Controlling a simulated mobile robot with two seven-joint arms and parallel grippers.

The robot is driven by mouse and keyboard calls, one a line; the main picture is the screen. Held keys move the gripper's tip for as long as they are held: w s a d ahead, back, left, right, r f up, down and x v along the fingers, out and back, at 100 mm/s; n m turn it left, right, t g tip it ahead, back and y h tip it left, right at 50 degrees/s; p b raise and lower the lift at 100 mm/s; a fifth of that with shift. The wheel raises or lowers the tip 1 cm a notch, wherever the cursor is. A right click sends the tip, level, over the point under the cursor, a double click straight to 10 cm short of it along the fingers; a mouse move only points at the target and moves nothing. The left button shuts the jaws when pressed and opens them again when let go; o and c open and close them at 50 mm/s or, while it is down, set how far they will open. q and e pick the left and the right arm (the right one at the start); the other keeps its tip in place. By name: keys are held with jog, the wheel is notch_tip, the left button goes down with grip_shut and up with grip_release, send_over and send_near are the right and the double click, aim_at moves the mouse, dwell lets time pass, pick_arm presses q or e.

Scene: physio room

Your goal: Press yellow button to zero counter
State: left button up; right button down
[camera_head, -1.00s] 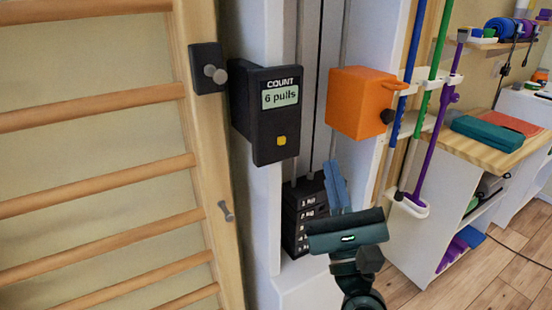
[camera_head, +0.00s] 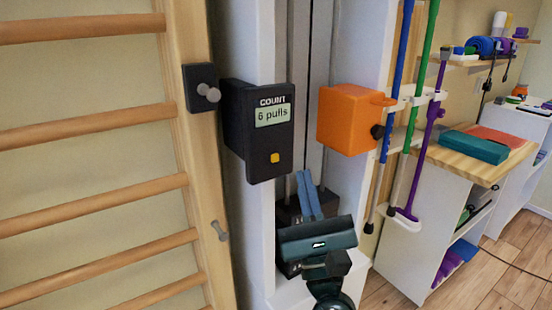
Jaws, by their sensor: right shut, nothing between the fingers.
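The black counter box (camera_head: 258,130) is fixed on the white column and its display (camera_head: 273,114) reads "6 pulls" under the word COUNT. The small square yellow button (camera_head: 275,158) is low on its front face. My right gripper (camera_head: 304,177) is below and a little right of the button, fingers pointing up, shut and empty. It is apart from the box. The left gripper is not in view.
An orange block (camera_head: 346,118) with a black knob sticks out right of the counter. A dark weight stack (camera_head: 287,212) is partly hidden behind my gripper. Wooden wall bars (camera_head: 95,110) stand at left; blue, green and purple poles (camera_head: 429,140) hang at right.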

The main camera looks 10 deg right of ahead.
aim_at(275, 158)
pick_arm(q)
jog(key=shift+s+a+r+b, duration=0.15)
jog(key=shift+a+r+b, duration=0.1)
jog(key=shift+b, duration=0.2)
pick_arm(e)
jog(key=w, duration=0.1)
jog(key=w+a, duration=0.1)
jog(key=w, duration=0.1)
jog(key=w+a, duration=0.1)
jog(key=shift+w, duration=0.4)
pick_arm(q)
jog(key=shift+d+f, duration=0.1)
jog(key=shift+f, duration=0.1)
pick_arm(e)
jog(key=shift+w, duration=0.1)
dwell(1.0)
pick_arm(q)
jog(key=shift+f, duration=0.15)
pick_arm(e)
jog(key=shift+w, duration=0.3)
